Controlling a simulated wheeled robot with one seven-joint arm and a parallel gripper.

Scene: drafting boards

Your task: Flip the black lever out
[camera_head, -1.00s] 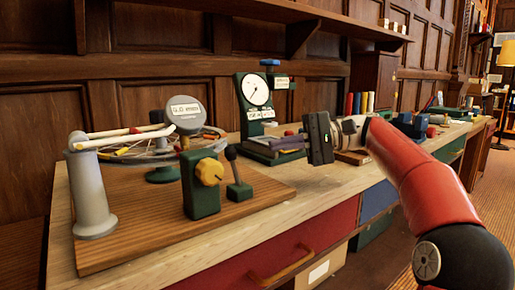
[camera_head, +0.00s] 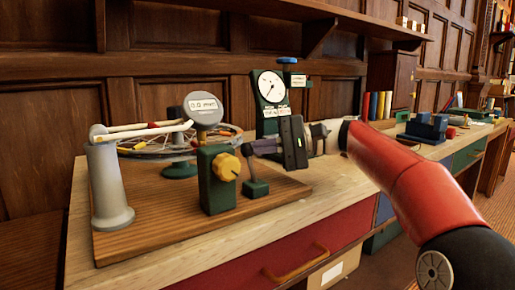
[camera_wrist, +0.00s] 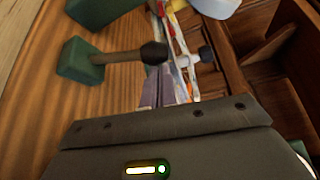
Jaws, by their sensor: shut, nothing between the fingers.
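The black lever (camera_head: 251,168) is a short dark rod with a black knob on a small green base (camera_head: 256,188). It stands near upright, tilted slightly left, on the wooden board. In the wrist view the lever's rod (camera_wrist: 122,57) and knob (camera_wrist: 154,54) show clearly. My gripper (camera_head: 255,147) is at knob height, its fingers pointing left. In the wrist view the gripper (camera_wrist: 160,75) is shut and empty, its tips very close to the knob. I cannot tell whether they touch it. In the head view the fingers partly overlap the knob.
A green block with a yellow knob (camera_head: 227,167) stands just left of the lever. A green dial gauge (camera_head: 270,88) stands behind my gripper. The board's front (camera_head: 165,236) is bare.

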